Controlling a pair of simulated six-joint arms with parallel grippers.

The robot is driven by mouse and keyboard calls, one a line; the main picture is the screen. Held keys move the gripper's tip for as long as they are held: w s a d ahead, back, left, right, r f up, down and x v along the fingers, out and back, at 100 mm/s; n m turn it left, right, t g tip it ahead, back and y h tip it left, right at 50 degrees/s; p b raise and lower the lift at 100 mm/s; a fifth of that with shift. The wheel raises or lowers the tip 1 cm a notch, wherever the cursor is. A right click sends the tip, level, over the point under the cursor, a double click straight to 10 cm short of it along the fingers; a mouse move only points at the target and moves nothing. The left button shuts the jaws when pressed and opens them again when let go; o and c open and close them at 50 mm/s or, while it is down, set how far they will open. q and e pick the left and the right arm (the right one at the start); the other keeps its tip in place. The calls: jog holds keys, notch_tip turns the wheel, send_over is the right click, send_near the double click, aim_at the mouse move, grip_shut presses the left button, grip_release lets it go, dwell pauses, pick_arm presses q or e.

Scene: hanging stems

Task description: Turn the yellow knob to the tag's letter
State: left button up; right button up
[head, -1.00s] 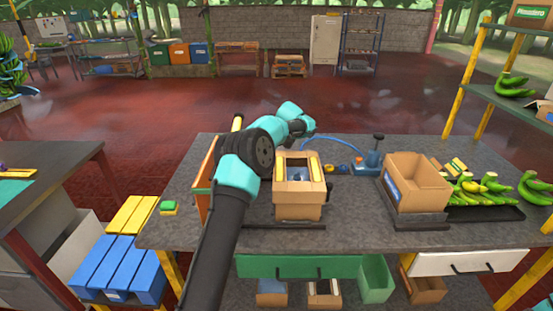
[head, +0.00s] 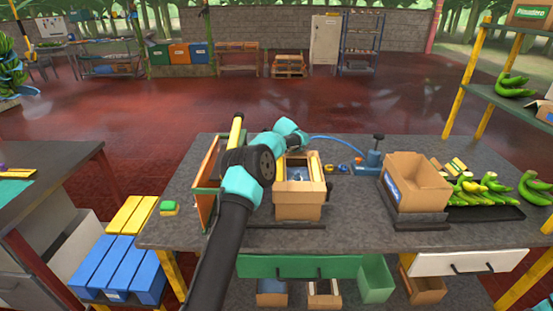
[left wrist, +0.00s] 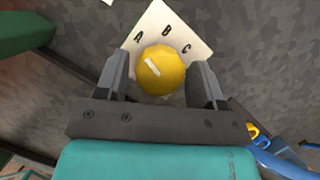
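The yellow knob (left wrist: 163,70) is a round ball in the left wrist view, with a pale pointer mark on its upper left side. The mark points up-left, roughly toward the A. The knob sits on a white plate (left wrist: 190,25) with the letters A, B and C in an arc. My left gripper (left wrist: 160,75) is open, one finger on each side of the knob, with gaps on both sides. In the head view my left arm's wrist (head: 290,130) is behind the cardboard box, and the knob is hidden. I cannot make out the tag. My right gripper is not in view.
An open cardboard box (head: 298,205) stands in front of my wrist, with an upright wooden board (head: 205,185) to its left. A blue device (head: 368,160) with a hose and a larger box (head: 415,190) are to the right. Bananas (head: 475,195) lie farther right.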

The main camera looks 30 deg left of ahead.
pick_arm(q)
jog(key=c, duration=0.7)
jog(key=shift+o, duration=0.2)
jog(key=shift+m, duration=0.5)
jog(key=m+t+h, duration=0.1)
jog(key=m, duration=0.2)
jog(key=shift+s, duration=0.1)
jog(key=m+h, duration=0.1)
jog(key=m, duration=0.1)
jog(key=m+t, duration=0.1)
jog(key=m, duration=0.2)
jog(key=shift+a+h, duration=0.15)
jog(key=shift+h, duration=0.25)
jog(key=o, duration=0.9)
